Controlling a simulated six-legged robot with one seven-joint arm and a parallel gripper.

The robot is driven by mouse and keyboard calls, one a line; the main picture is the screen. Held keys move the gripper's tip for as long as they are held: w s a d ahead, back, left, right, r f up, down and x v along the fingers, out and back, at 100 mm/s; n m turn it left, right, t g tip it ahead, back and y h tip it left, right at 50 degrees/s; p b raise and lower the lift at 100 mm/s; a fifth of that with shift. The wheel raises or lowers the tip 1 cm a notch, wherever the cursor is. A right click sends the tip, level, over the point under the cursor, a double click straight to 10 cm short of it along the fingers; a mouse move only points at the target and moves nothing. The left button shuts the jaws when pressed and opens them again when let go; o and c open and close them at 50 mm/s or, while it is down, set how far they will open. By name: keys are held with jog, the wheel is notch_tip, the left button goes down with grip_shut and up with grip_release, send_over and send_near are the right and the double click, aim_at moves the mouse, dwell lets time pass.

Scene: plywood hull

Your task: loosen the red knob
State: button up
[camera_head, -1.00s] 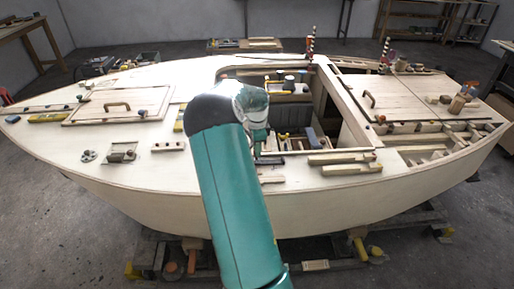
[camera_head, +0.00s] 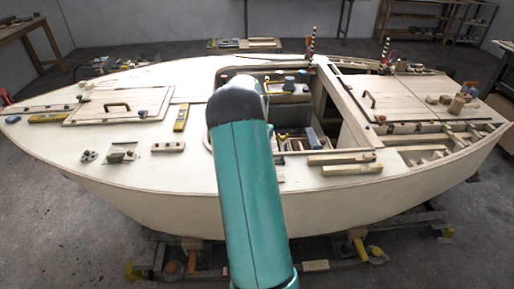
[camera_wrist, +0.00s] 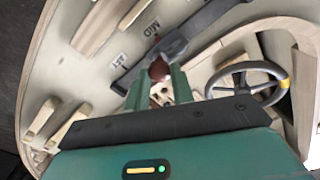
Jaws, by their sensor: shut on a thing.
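The red knob (camera_wrist: 158,68) is small, dark red and rounded in the wrist view. It sits on a dark grey bar (camera_wrist: 190,38) that runs diagonally over a pale panel. My gripper (camera_wrist: 159,76) has its two green fingers shut on the knob at their tips. The fingers partly hide the knob's lower part. In the head view my green arm hides both the gripper and the knob.
A dark handwheel (camera_wrist: 247,86) with a yellow mark is close to the right of my fingers. Panel markings read MID (camera_wrist: 152,27) and AFT (camera_wrist: 119,60). Wooden strips (camera_wrist: 98,27) lie at left.

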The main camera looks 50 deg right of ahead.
jog(key=n, duration=0.4)
jog(key=shift+w+n, duration=0.1)
jog(key=shift+n, duration=0.2)
jog(key=n, duration=0.4)
jog(key=shift+n, duration=0.3)
jog(key=n, duration=0.4)
jog(key=shift+f+n, duration=0.1)
jog(key=shift+n, duration=0.2)
jog(key=shift+a+n, duration=0.15)
jog(key=shift+n, duration=2.05)
jog(key=o, duration=1)
jog(key=shift+f, duration=0.1)
